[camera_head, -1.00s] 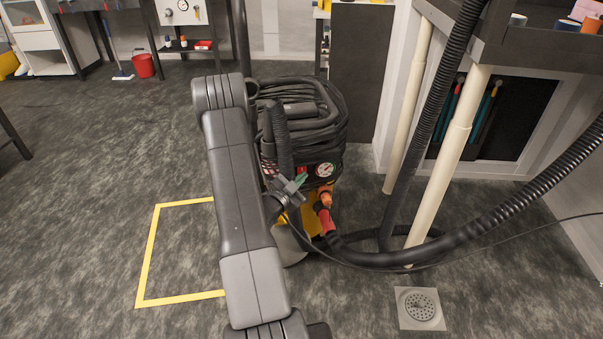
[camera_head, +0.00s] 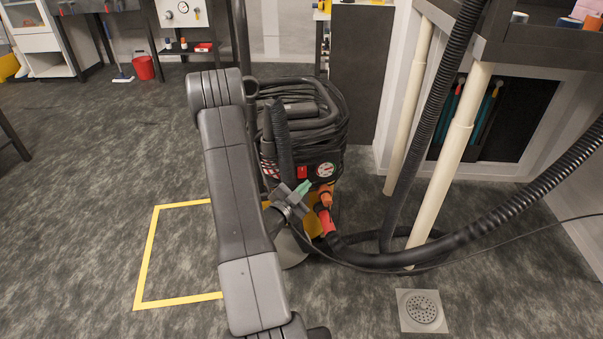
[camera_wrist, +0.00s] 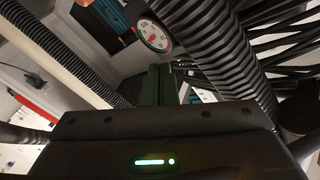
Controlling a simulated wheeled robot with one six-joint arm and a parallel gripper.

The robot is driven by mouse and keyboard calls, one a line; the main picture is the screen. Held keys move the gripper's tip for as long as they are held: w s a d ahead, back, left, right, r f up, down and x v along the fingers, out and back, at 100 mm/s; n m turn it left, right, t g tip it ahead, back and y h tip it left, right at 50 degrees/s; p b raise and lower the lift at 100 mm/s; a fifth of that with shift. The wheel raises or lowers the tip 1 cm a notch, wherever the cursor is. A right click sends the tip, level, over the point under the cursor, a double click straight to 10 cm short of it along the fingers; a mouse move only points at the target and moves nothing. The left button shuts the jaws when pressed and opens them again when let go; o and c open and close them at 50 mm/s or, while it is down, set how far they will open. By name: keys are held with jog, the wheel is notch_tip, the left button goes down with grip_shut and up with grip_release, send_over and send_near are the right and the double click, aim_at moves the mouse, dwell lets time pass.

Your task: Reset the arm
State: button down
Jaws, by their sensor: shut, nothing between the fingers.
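My arm reaches down past the left side of a black and yellow extractor (camera_head: 322,165) in the head view. My gripper (camera_head: 304,187) is small there, with greenish fingertips close in front of the extractor, below its red switch and round gauge (camera_head: 325,170). In the wrist view my gripper (camera_wrist: 162,80) shows dark green fingers together, with nothing held. The gauge (camera_wrist: 153,36) is beyond them there. An orange and red hose connector (camera_head: 325,213) is just right of and below the gripper. I cannot tell whether the gripper touches the extractor.
A thick black ribbed hose (camera_head: 400,258) runs right from the connector. Cream pipes (camera_head: 450,150) stand under the bench at right. A floor drain (camera_head: 422,311) lies in front of them. A yellow floor outline (camera_head: 145,255) at left is empty, with open floor around it.

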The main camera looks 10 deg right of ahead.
jog(key=shift+w, duration=0.15)
jog(key=w+p, duration=0.1)
jog(key=p, duration=0.1)
jog(key=shift+w+p, duration=0.1)
jog(key=shift+p, duration=0.3)
jog(key=shift+w+p, duration=0.1)
jog(key=shift+p, duration=0.75)
jog(key=s+b, duration=0.1)
jog(key=s, duration=0.4)
jog(key=shift+s+r+b, duration=0.2)
jog(key=shift+s+b, duration=0.15)
jog(key=shift+b, duration=0.05)
jog(key=shift+w, duration=0.15)
